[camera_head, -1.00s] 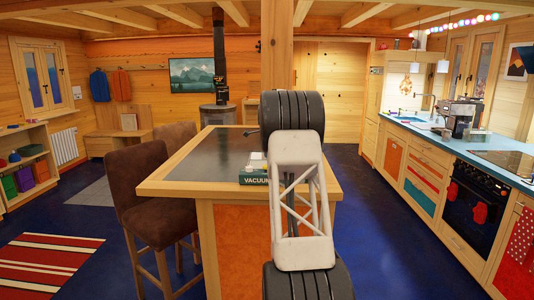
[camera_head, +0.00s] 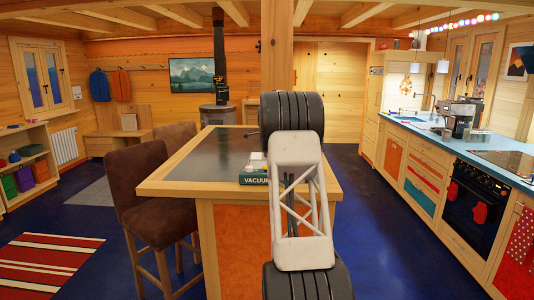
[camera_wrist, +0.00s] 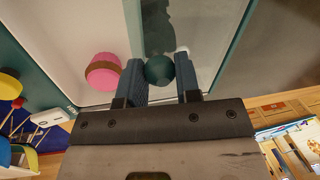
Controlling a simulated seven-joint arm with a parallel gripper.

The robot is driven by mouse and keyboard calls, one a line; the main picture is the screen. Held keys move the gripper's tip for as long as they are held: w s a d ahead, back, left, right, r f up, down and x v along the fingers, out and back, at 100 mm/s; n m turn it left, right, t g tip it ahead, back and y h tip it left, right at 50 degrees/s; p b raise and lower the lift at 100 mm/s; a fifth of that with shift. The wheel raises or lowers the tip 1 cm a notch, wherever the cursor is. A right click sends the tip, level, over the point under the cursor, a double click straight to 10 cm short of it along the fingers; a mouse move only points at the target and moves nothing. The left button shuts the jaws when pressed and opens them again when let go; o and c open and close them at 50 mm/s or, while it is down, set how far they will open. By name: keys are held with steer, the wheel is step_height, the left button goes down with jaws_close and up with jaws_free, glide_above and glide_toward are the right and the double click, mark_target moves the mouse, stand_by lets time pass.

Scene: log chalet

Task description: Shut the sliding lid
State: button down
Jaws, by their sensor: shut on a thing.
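In the wrist view a dark teal round knob (camera_wrist: 158,70) sits between the two fingers of my gripper (camera_wrist: 161,76), which is shut on it. The knob appears to belong to a greyish, see-through-looking sliding lid (camera_wrist: 195,35) with a teal edge strip. Left of that strip, a pale open area (camera_wrist: 70,30) of a teal-rimmed box shows, with a pink round piece (camera_wrist: 102,72) with a brown band in it, close beside the left finger. How far the lid covers the box is not clear. In the head view my arm hides the gripper and lid.
A kitchen island (camera_head: 200,165) with a dark top stands in front. A teal box marked "VACUUM" (camera_head: 254,178) lies near its front edge, partly behind my arm. Brown chairs (camera_head: 143,185) stand on the left. A counter with an oven (camera_head: 470,212) runs along the right.

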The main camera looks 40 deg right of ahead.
steer(key=shift+s+a, duration=3.45)
steer(key=shift+s, duration=0.15)
steer(key=c, duration=0.8)
jaws_free()
steer(key=shift+r, duration=0.2)
steer(key=shift+s+a+r, duration=0.15)
steer(key=shift+s+r, duration=0.05)
steer(key=shift+r, duration=1)
steer(key=shift+s+a+r, duration=0.1)
steer(key=shift+s+r, duration=0.15)
steer(key=shift+r, duration=1)
steer(key=shift+s+a+r, duration=0.15)
steer(key=shift+s+r, duration=0.05)
steer(key=shift+r, duration=1)
steer(key=shift+a, duration=0.15)
